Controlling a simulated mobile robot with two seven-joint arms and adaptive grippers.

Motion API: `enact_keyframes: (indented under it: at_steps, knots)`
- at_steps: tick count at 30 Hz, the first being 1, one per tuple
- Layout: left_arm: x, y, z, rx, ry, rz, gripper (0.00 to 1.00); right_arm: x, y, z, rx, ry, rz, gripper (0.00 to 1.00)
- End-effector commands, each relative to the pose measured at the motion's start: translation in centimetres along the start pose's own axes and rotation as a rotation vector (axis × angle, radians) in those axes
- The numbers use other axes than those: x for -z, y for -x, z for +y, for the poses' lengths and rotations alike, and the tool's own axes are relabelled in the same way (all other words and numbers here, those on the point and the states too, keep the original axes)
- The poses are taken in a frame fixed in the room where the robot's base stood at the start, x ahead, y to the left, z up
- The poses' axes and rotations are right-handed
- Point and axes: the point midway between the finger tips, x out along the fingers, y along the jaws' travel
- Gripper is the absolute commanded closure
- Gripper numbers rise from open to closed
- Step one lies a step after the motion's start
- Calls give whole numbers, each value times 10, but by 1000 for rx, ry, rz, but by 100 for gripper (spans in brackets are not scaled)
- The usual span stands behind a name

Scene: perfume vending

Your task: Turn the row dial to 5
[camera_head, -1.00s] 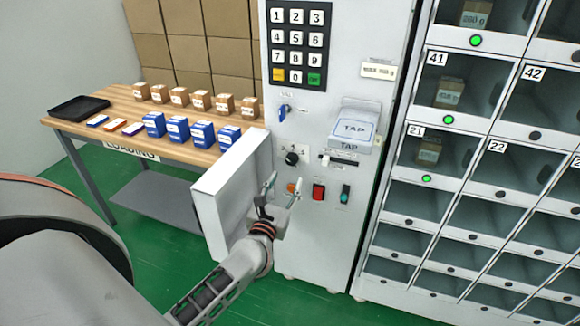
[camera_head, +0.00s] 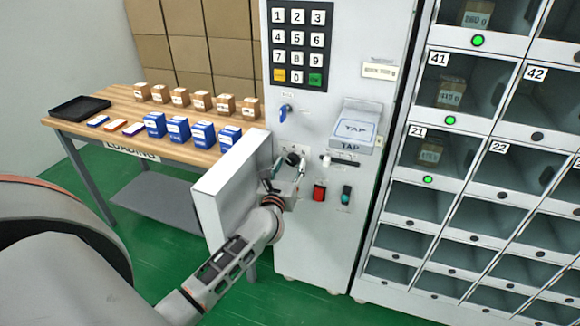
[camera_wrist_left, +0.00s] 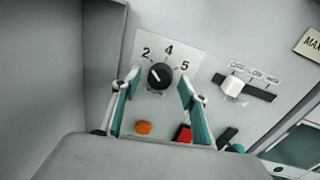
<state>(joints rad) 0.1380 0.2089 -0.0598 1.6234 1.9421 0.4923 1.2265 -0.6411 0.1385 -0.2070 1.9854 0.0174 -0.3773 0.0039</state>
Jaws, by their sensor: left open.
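The row dial is a black round knob (camera_wrist_left: 160,76) on a white plate marked 2, 4 and 5 in the left wrist view. Its white mark seems to lie on the knob's upper left, but I cannot tell the exact setting. In the head view the dial (camera_head: 292,158) shows small, just above my left gripper's fingers. My left gripper (camera_head: 287,171) is open at the panel. In the left wrist view its teal-padded fingers (camera_wrist_left: 159,82) stand on either side of the dial; I cannot tell whether they touch it. My right gripper is out of view.
An orange button (camera_wrist_left: 144,128), a red switch (camera_wrist_left: 183,133) and a white slider (camera_wrist_left: 233,87) lie close to the dial. A white panel (camera_head: 228,182) juts out left of my gripper. A keypad (camera_head: 298,42) and blue key (camera_head: 284,112) are above; lockers stand right.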

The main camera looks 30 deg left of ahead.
Motion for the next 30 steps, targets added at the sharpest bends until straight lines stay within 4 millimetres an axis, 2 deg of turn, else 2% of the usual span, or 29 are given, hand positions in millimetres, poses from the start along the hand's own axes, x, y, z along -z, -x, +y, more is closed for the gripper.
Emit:
enact_keyframes:
  at_steps: [3,7,8,20,30]
  knots:
    - [0,0,0,0,-1,0,59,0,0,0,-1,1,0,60]
    - [0,0,0,0,-1,0,93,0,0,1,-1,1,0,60]
    - [0,0,0,0,-1,0,95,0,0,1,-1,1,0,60]
    - [0,0,0,1,-53,-5,95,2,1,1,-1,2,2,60]
    - [0,0,0,3,-291,-29,95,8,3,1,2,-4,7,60]
